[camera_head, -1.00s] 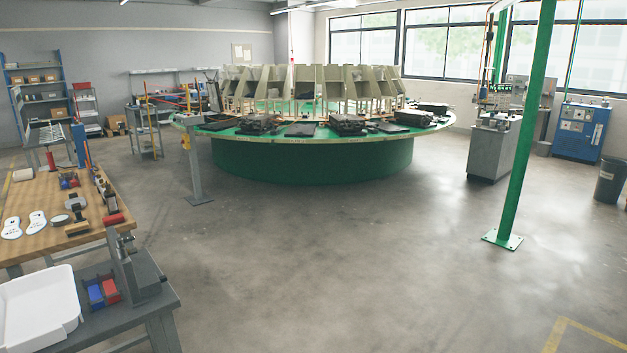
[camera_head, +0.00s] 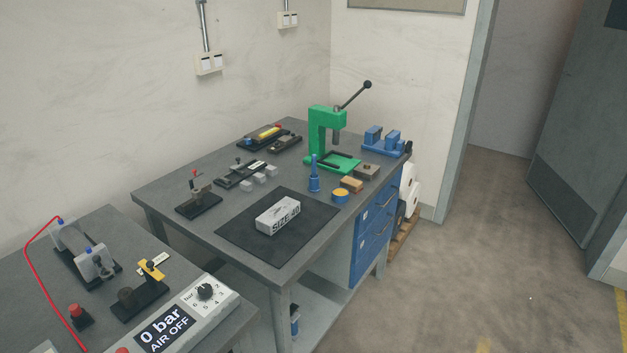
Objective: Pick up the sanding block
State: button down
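A small tan-orange block (camera_head: 351,184), which looks like the sanding block, lies on the grey workbench (camera_head: 185,240) near its right front edge. It sits between a yellow-and-blue roll (camera_head: 340,196) and a grey-brown block (camera_head: 366,172). It is small in the picture, so I cannot be sure of its kind. My gripper is not in view.
A dark mat (camera_head: 245,245) with a white "SIZE 40" box (camera_head: 278,216) lies left of the block. A blue bottle (camera_head: 314,177), green press (camera_head: 325,135) and blue vise (camera_head: 382,142) stand around it. Floor (camera_head: 470,260) is clear at right; a nearer bench (camera_head: 90,225) stands at left.

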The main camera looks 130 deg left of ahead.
aim_at(354, 185)
jog(key=u, duration=4.15)
